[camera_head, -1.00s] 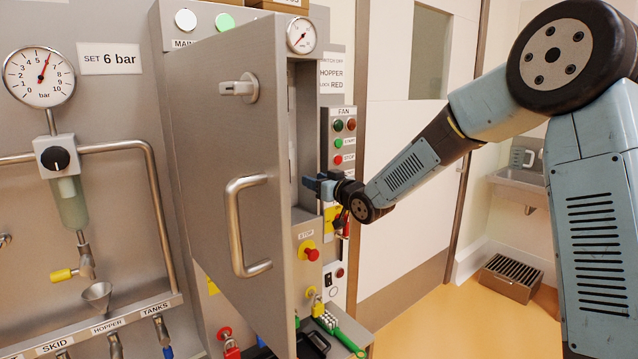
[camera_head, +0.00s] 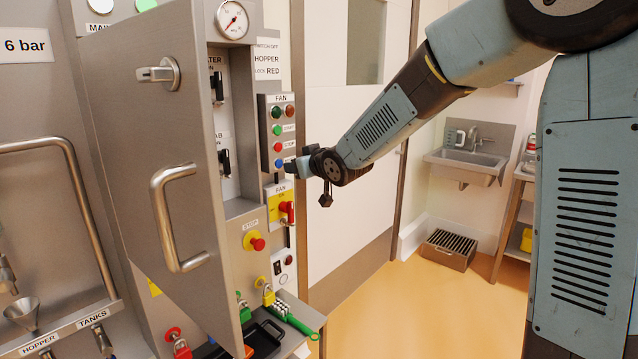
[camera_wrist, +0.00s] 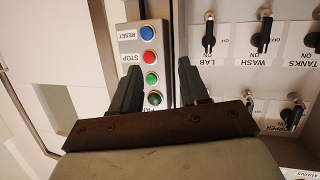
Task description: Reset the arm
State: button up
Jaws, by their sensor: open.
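My arm reaches in from the right in the head view, and my gripper (camera_head: 296,168) is at its left end, beside the lower end of the fan button panel (camera_head: 279,137). In the wrist view my gripper (camera_wrist: 158,85) is open and empty, its two fingers pointing up the picture. The fan panel (camera_wrist: 140,60) lies between and beyond the fingers. It carries a blue RESET button (camera_wrist: 147,33), a red STOP button (camera_wrist: 147,58) and green buttons. Whether the fingers touch the panel cannot be told.
An open grey cabinet door (camera_head: 150,190) with a bar handle (camera_head: 172,220) stands left of my gripper. Switches labelled LAB, WASH and TANKS (camera_wrist: 260,35) lie right of the fingers. A red stop button (camera_head: 255,241) sits lower. Floor (camera_head: 400,310) is clear to the right.

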jog(key=s+d+r+m+g+h, duration=0.15)
jog(key=s+d+h, duration=0.25)
jog(key=s+d, duration=0.55)
jog(key=s+d+r+m+g+h, duration=0.1)
jog(key=s+d+m+h, duration=0.4)
jog(key=d, duration=0.7)
jog(key=s+d+f+g, duration=0.2)
jog(key=s+d, duration=0.2)
jog(key=s, duration=0.7)
jog(key=s+d+f+m+g, duration=0.1)
jog(key=s+d, duration=0.3)
jog(key=s, duration=0.7)
jog(key=shift+s+f+g+y, duration=0.25)
jog(key=shift+f+g+y, duration=0.15)
jog(key=shift+g, duration=0.15)
